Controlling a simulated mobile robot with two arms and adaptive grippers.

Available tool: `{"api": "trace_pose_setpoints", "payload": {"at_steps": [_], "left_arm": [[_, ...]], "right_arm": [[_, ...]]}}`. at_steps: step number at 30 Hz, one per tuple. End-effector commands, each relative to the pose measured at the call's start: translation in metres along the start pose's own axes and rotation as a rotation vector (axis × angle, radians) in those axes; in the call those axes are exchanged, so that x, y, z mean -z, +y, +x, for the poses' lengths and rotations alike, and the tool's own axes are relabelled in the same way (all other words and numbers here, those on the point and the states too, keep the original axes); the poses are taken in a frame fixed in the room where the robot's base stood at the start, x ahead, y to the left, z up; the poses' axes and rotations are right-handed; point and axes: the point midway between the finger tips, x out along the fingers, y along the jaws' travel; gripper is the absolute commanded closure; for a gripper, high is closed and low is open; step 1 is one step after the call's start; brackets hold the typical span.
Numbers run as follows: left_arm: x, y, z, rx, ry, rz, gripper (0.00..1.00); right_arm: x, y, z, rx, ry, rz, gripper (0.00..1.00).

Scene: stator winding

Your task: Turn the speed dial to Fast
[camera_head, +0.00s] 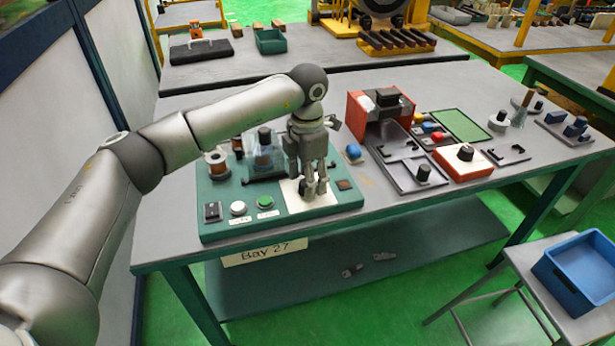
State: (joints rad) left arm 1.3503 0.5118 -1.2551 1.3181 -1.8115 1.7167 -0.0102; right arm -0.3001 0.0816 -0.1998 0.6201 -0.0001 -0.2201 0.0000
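The green winding station (228,191) sits at the front left of the table. A pale plate (327,201) lies on its right part. A small dark knob (303,187), which looks like the speed dial, is on this plate, mostly hidden by my fingers. My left gripper (313,190) points straight down over the plate with its fingertips at the knob. I cannot tell whether the fingers are closed on it. The dial's marks and setting are too small and covered to read. My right gripper is not in view.
A white button (238,208), a green button (265,201) and a black switch (212,211) line the station's front left. A clear-covered spindle (264,157) stands behind. To the right are a red-and-black machine (381,106) and a red box with a black knob (464,164).

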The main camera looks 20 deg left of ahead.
Motion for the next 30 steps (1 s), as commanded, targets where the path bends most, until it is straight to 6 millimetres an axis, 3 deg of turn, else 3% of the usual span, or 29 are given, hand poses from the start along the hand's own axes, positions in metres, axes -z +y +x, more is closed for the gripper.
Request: {"api": "trace_pose_setpoints", "payload": {"at_steps": [8, 21, 30], "left_arm": [[-0.001, 0.0, -0.009, 0.0, -0.001, 0.0, 0.44], [-0.001, 0.0, -0.095, -0.002, -0.002, 0.0, 0.44], [0.0, 0.0, -0.119, 0.0, 0.001, 0.0, 0.44]], "right_arm": [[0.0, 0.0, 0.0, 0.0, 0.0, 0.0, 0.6], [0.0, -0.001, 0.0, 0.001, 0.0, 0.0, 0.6], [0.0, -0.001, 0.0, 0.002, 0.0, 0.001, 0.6]]}}
